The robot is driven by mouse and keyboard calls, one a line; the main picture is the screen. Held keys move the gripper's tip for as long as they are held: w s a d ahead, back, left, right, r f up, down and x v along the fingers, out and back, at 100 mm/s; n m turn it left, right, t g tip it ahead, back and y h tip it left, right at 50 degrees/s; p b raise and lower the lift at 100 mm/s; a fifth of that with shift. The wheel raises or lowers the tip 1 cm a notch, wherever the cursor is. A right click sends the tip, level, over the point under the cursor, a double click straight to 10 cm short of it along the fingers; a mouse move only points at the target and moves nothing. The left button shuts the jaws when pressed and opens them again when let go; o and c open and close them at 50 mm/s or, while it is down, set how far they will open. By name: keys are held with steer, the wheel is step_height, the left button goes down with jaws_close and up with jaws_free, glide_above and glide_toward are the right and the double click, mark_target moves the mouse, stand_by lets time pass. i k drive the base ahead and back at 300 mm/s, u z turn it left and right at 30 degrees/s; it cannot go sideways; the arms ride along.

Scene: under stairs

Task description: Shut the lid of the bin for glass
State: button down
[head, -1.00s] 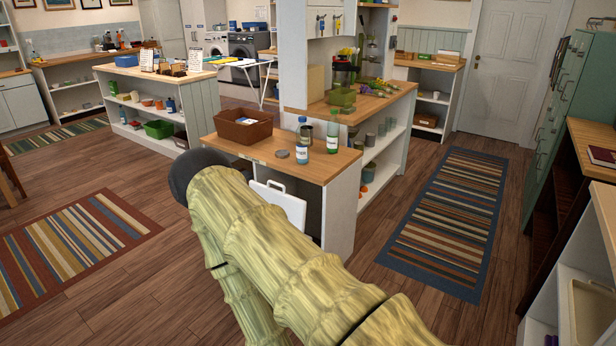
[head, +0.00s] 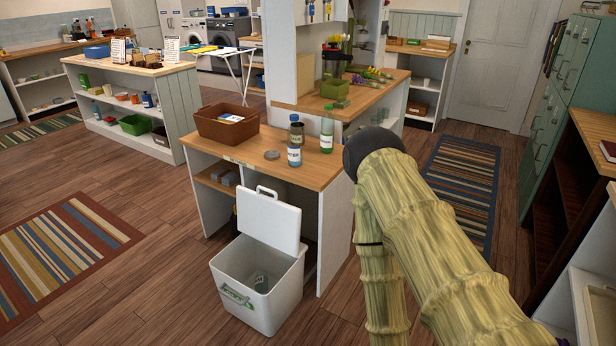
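A white bin (head: 258,295) with a green mark on its front stands on the wood floor before the wooden-topped counter. Its white lid (head: 268,220) is open and stands upright at the bin's back, with a handle at its top edge. Something small and greenish, perhaps glass, lies inside the bin. My arm, in a bamboo-like cover, crosses the right of the view. Its dark rounded end lies right of the counter in the picture. My gripper's fingers are not visible.
Floor left of the bin is clear up to a striped rug (head: 62,252). Another striped rug (head: 462,170) lies at right.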

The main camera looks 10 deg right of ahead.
mark_target(276, 225)
steer(key=u, duration=0.15)
steer(key=i, duration=1)
steer(key=u, duration=0.65)
